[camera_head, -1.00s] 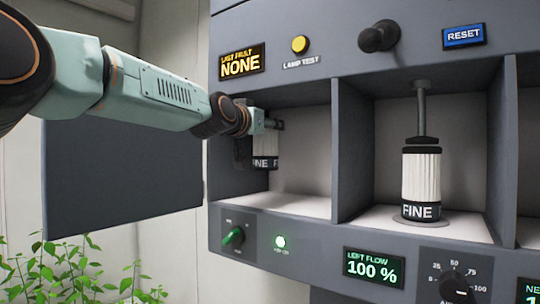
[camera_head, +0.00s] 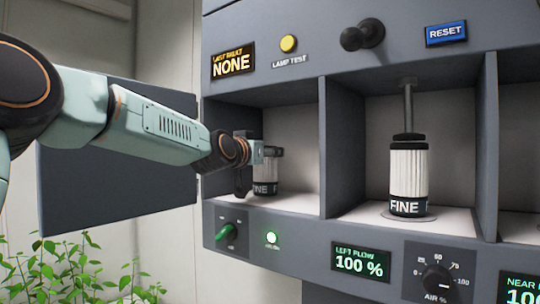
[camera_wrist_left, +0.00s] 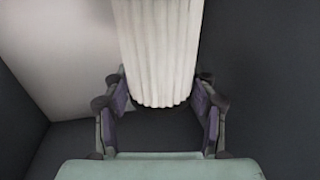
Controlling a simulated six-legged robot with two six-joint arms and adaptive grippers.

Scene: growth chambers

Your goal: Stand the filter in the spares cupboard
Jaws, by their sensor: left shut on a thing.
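My left gripper (camera_wrist_left: 161,112) is shut on a filter (camera_wrist_left: 158,45), a white pleated cylinder with a dark band marked FINE. In the head view the filter (camera_head: 266,175) is upright inside the left compartment (camera_head: 300,150), with its base at or very near the compartment floor; I cannot tell whether it touches. My left gripper (camera_head: 262,158) partly hides it. A dark door (camera_head: 110,165) stands open at the left of this compartment. My right gripper is not in view.
A second FINE filter (camera_head: 408,175) stands on a round plate under a rod in the middle compartment. A grey divider (camera_head: 338,150) separates the two. A knob (camera_head: 226,231) and dials line the front panel below. Green plants (camera_head: 75,270) grow at lower left.

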